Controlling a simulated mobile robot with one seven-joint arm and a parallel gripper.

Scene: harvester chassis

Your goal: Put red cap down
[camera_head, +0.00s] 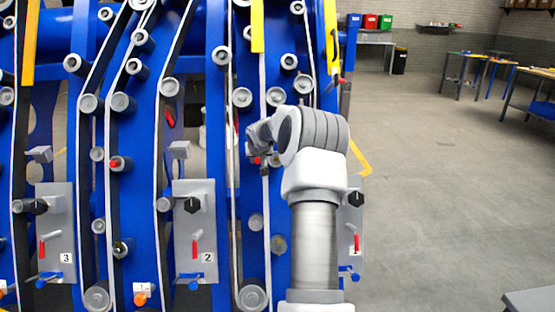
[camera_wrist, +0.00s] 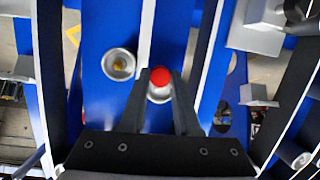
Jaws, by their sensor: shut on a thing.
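A red cap (camera_wrist: 160,76) is between the two fingertips of my gripper (camera_wrist: 161,73) in the wrist view. The fingers are shut on it. A silver round fitting (camera_wrist: 159,94) shows directly behind the cap; I cannot tell whether they touch. In the head view my gripper (camera_head: 262,152) is in front of the blue chassis, left of my wrist, with a small bit of the red cap (camera_head: 257,160) showing beside it. Another silver fitting (camera_wrist: 119,64) with a brass-coloured centre and no cap is left of the fingers in the wrist view.
The blue chassis (camera_head: 140,215) carries belts, several rollers and grey numbered panels, such as panel 2 (camera_head: 195,225). Another red-tipped fitting (camera_head: 115,163) is further left. Open floor (camera_head: 440,190) lies right of the chassis, with tables at the back.

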